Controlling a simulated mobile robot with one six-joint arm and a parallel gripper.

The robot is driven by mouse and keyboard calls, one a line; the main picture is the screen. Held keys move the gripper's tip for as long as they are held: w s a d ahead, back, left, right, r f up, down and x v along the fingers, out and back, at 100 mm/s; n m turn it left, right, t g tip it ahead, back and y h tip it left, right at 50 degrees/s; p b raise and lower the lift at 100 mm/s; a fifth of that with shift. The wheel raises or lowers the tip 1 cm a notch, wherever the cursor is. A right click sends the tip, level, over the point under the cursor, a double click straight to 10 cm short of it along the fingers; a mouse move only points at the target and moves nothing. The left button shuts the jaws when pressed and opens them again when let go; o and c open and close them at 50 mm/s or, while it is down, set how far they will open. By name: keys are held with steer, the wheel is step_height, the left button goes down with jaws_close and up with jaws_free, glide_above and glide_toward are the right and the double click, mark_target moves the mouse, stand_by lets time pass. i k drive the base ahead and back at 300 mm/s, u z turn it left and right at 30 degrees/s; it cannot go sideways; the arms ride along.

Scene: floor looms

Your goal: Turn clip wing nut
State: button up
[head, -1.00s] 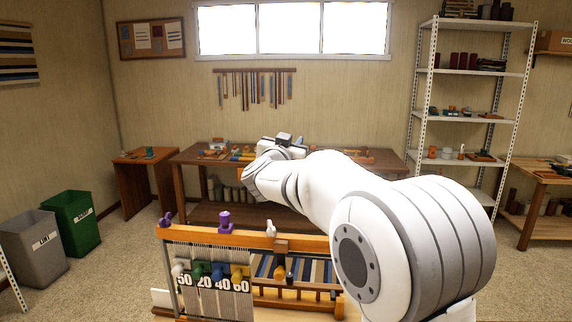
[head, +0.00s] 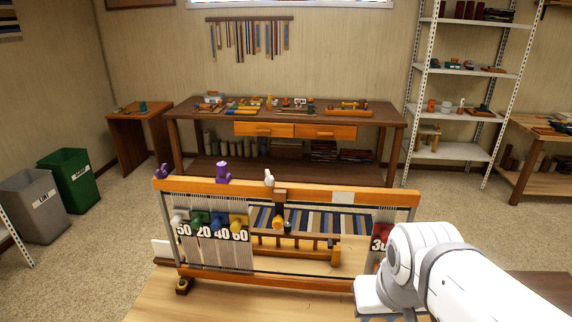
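A wooden floor loom (head: 330,190) stands in front of me, with an orange top beam and a striped woven cloth (head: 330,221) in its frame. A purple winged piece (head: 222,172) and a white winged piece (head: 269,178) stand on the top beam. A smaller purple piece (head: 161,171) sits at its left end. I cannot tell which of these is the clip wing nut. My white arm comes in from the lower right, in front of the loom's right end. Its fingers do not show.
Numbered coloured pieces, such as the yellow one (head: 238,222), hang on the loom's left side. A red piece (head: 382,234) at the right is partly behind my arm. A workbench (head: 385,113) stands behind, bins (head: 70,180) at left, shelving (head: 455,117) at right.

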mark_target(269, 181)
steer(key=z, duration=0.7)
steer(key=k, duration=1.8)
steer(key=u, duration=1)
steer(key=i, duration=1.65)
steer(key=u, duration=0.05)
